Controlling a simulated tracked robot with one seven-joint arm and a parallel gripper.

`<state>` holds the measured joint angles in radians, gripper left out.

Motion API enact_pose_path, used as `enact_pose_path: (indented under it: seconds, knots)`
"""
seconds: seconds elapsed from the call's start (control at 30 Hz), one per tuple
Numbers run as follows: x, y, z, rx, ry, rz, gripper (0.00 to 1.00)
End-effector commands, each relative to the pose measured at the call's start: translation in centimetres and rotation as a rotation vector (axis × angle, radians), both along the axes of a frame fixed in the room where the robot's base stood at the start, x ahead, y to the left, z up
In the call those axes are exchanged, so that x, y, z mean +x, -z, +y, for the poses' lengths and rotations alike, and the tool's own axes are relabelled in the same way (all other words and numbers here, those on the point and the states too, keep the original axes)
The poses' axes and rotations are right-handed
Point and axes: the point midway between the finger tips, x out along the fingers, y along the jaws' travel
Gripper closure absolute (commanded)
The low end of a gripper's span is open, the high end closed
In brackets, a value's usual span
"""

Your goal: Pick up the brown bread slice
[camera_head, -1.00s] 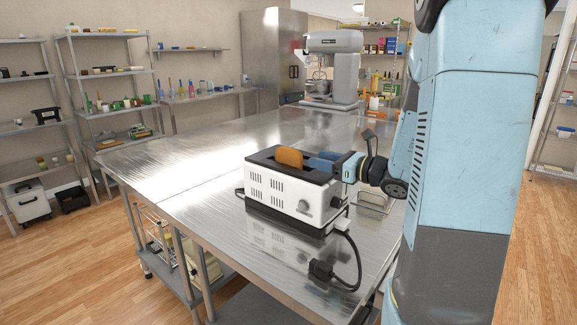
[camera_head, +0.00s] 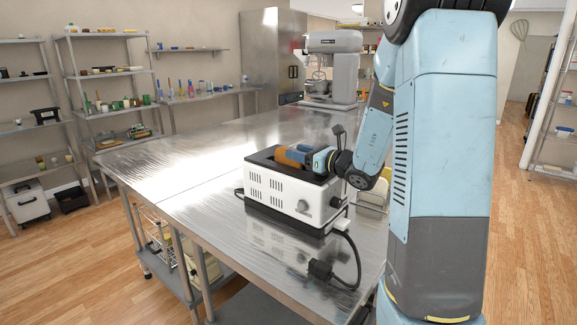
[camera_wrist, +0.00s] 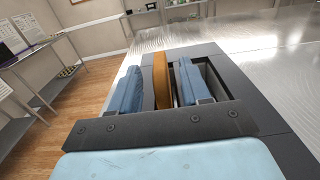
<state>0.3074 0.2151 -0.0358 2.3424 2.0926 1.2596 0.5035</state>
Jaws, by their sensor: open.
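The brown bread slice (camera_head: 283,156) stands upright in a slot of the white and black toaster (camera_head: 270,188) on the steel table. It also shows in the wrist view (camera_wrist: 162,80), upright between my two blue fingers. My gripper (camera_head: 300,153) is open at the top of the toaster, with one finger on each side of the slice. In the wrist view my gripper (camera_wrist: 160,85) shows a small gap at the left finger and a small gap at the right. The slice's lower part is hidden in the slot.
The toaster's black cord and plug (camera_head: 322,270) lie at the table's front edge. A grey stand mixer (camera_head: 333,68) stands at the far end of the steel table (camera_head: 190,180). The table's left part is clear. Shelves (camera_head: 108,85) line the back wall.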

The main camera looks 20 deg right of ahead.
Motion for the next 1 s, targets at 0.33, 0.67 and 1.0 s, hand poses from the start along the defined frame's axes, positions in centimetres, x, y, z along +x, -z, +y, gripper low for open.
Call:
enact_pose_path:
  seconds: [0.33, 0.67, 1.0]
  knots:
    - [3.5, 0.0, 2.6, 0.0, -0.001, 0.0, 0.53]
    - [3.6, 0.0, 2.6, 0.0, 0.0, 0.0, 0.63]
    - [3.6, 0.0, 2.5, 0.0, 0.001, 0.0, 0.95]
